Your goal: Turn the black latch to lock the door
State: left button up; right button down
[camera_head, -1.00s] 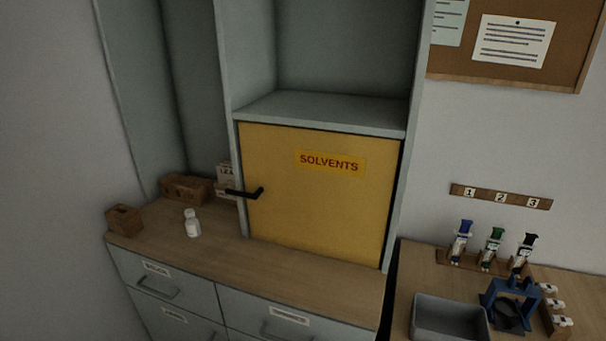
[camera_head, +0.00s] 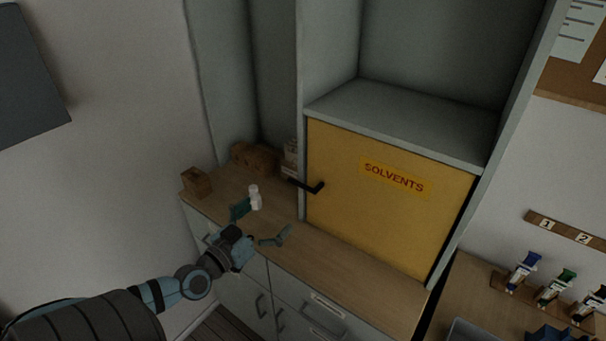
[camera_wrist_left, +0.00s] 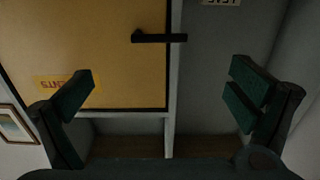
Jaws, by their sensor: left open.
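The yellow door (camera_head: 370,215) with a SOLVENTS label is closed in its grey cabinet frame. In the left wrist view the latch (camera_wrist_left: 158,38) lies across the seam between door and frame. My left gripper (camera_head: 262,224) is open and empty, below and left of the latch, apart from it. Its spread fingers (camera_wrist_left: 160,97) show at both sides of the left wrist view. My right gripper is not in view.
A white bottle (camera_head: 255,198) stands on the wooden counter (camera_head: 350,262) close behind my left gripper. Brown boxes (camera_head: 197,182) stand at the counter's left. The counter before the door is clear.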

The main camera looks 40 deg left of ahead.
aim_at(301, 187)
pick_arm(q)
jog(key=w+b, duration=0.1)
jog(key=w, duration=0.3)
jog(key=w+b, duration=0.1)
jog(key=w, duration=0.4)
jog(key=w+b, duration=0.1)
jog(key=w, duration=0.3)
jog(key=shift+w+a+f, duration=0.1)
jog(key=shift+w+f, duration=0.15)
jog(key=shift+w+r, duration=0.1)
jog(key=shift+w, duration=0.3)
jog(key=shift+s, duration=0.1)
jog(key=shift+c, duration=1.2)
jog(key=c, duration=1.2)
jog(key=shift+c, duration=0.5)
